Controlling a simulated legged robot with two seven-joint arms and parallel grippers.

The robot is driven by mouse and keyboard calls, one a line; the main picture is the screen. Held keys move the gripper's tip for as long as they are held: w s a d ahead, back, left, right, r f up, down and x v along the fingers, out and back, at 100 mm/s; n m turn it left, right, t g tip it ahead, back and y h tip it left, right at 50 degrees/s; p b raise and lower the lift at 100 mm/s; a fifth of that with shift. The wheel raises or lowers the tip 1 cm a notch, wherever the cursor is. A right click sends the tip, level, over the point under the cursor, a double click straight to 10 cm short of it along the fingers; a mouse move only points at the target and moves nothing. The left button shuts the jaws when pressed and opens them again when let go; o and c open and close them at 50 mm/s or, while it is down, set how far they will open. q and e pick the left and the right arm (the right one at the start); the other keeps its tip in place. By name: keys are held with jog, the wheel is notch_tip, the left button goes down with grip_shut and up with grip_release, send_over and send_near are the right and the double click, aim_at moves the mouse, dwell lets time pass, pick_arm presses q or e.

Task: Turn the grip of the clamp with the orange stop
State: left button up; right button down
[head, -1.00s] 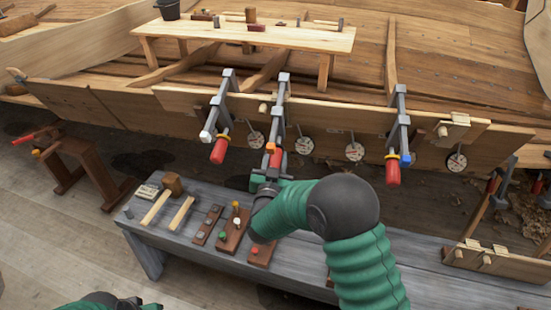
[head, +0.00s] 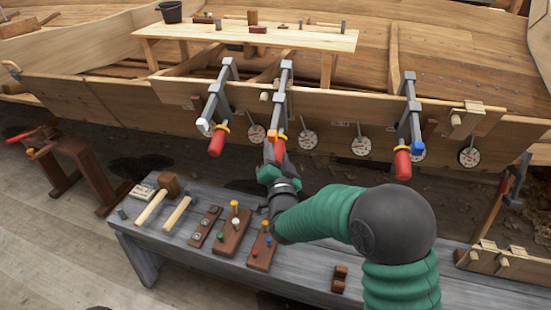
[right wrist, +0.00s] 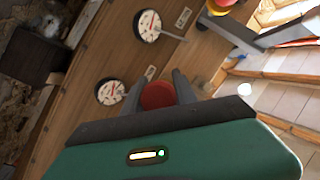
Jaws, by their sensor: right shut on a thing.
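The clamp with the orange stop (head: 271,134) is the middle one of three on the hull's edge plank. Its red grip (head: 281,149) hangs below a yellow collar. My right gripper (head: 271,156) is at this grip from below and is shut on it. In the right wrist view, the round red end of the grip (right wrist: 157,96) sits between the two dark fingers. The fingers hide its sides. My left gripper is not in view.
The clamp with a white stop (head: 205,125) is to the left, and the one with a blue stop (head: 418,148) to the right. Round dials (head: 308,140) hang along the plank. A grey bench (head: 185,240) below holds a mallet (head: 168,184) and peg boards (head: 233,233).

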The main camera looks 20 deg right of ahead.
jog(key=shift+f+m+y+b, duration=0.1)
jog(key=shift+m+y+b, duration=0.25)
jog(key=shift+b, duration=0.35)
jog(key=c, duration=1)
grip_release()
jog(key=shift+o, duration=0.2)
